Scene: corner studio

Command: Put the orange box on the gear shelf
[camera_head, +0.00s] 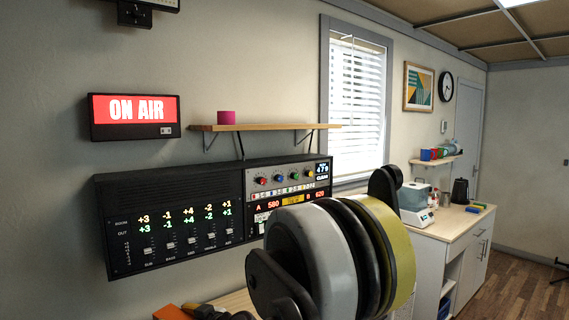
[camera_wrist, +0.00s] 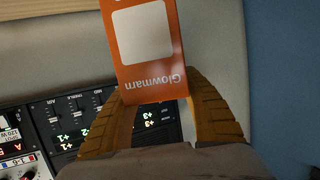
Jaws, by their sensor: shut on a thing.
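The orange box (camera_wrist: 150,80), with a white panel and the lettering "Glowmarn", is between the two yellow ribbed fingers of my gripper (camera_wrist: 158,96) in the wrist view. The lettering is upside down there, and the box runs past the top edge. My gripper is shut on it. In the head view only a small orange part (camera_head: 170,312) shows at the bottom edge. A wooden wall shelf (camera_head: 275,127), likely the gear shelf, is above the black audio panel, to the right of and above the box.
The audio panel (camera_head: 172,190) sticks out from the wall below the shelf. A lit ON AIR sign (camera_head: 134,116) hangs left of the shelf. The shelf's middle and right are bare. A farther counter (camera_head: 459,219) holds kitchen things. My arm hides the lower middle.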

